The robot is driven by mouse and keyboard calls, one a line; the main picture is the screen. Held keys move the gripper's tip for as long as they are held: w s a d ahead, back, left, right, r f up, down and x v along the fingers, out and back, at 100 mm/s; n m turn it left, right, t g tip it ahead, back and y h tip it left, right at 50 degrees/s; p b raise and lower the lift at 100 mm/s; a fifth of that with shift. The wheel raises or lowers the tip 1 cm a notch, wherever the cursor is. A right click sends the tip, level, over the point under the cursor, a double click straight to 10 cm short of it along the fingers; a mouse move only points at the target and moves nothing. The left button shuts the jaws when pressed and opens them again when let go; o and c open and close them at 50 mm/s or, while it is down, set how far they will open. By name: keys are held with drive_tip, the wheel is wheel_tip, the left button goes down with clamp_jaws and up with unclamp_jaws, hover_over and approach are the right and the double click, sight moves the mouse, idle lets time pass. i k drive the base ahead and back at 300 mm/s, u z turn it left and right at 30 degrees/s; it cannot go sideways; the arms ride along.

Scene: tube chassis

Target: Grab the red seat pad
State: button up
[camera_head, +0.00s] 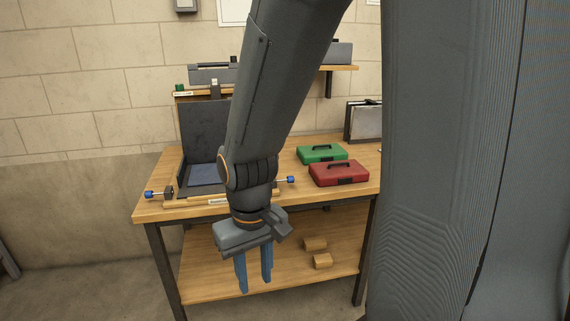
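The red seat pad (325,180), a flat red block with a dark handle-like part on top, lies on the wooden workbench top (152,212) to the right of my arm. A green pad of like shape (310,155) lies just behind it. My gripper (255,282) points down in front of the bench, with a gap between its two blue fingers and nothing visible between them. It is left of the red pad, apart from it, and appears lower than the bench top in the picture.
A dark upright seat frame (202,130) with a blue pad (205,175) stands at the bench's left, partly hidden by my arm. A dark framed panel (366,122) stands behind right. My own body blocks the right side.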

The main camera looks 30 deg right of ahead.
sight(329, 173)
drive_tip(key=u, duration=1.75)
drive_tip(key=k, duration=0.1)
drive_tip(key=z, duration=2.9)
drive_tip(key=i, duration=1.15)
drive_tip(key=z, duration=0.65)
